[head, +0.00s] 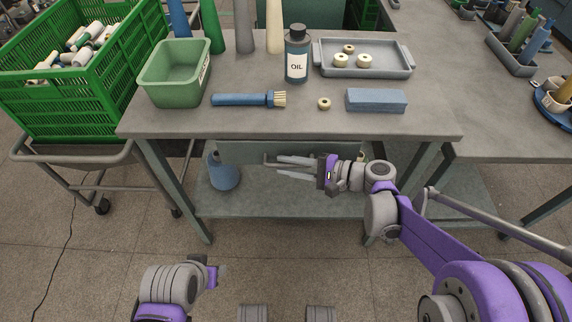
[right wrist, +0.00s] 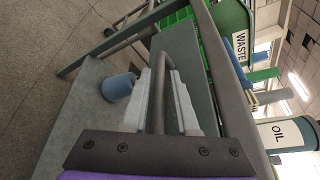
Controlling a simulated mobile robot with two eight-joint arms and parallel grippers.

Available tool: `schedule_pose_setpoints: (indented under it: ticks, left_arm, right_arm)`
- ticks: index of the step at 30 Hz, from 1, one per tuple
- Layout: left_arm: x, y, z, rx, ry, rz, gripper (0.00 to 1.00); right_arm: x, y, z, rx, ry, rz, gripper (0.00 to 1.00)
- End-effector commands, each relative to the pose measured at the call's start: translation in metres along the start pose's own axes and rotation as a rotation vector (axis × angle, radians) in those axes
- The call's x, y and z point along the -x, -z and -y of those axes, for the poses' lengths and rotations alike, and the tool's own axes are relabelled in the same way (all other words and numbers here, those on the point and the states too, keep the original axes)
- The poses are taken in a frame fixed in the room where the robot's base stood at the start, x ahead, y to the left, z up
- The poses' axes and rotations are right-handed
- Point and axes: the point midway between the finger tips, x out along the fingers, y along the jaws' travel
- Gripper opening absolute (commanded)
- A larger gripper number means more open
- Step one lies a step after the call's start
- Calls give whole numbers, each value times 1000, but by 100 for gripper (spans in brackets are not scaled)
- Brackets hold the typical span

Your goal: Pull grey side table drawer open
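The grey side table (head: 200,125) stands ahead of me, with the grey-green drawer front (head: 237,150) under its top. The drawer looks shut. Its bar handle (right wrist: 158,95) runs between my right gripper's fingers in the right wrist view; part of it also shows in the head view (head: 266,158). My right gripper (head: 282,167) points left in front of the drawer, fingers apart around the bar, with narrow gaps seeming to remain beside it. My left gripper (head: 217,273) is low at the front, far from the table; its fingers cannot be made out.
On the tabletop are a green bin (head: 175,85), a brush (head: 248,99), an oil bottle (head: 297,55), a blue block (head: 376,100) and a tray (head: 395,62). A blue container (head: 223,172) stands on the lower shelf. A green crate (head: 60,105) is at left. The near floor is clear.

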Motion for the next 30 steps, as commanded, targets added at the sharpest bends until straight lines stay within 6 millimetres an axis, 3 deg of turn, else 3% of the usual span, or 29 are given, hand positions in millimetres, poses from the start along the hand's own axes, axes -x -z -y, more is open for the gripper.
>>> schedule_pose_setpoints:
  ticks: [11, 15, 16, 30]
  left_arm:
    - [-1, 0, 0, 0, 0, 0, 50]
    - [-1, 0, 0, 0, 0, 0, 50]
    - [-1, 0, 0, 0, 0, 0, 50]
    - [-1, 0, 0, 0, 0, 0, 50]
  right_arm:
    - [-6, 0, 0, 1, -1, 0, 27]
    - [-6, 0, 0, 1, 0, 0, 2]
    - [-6, 0, 0, 1, 0, 0, 0]
    - [-6, 0, 0, 1, 0, 0, 0]
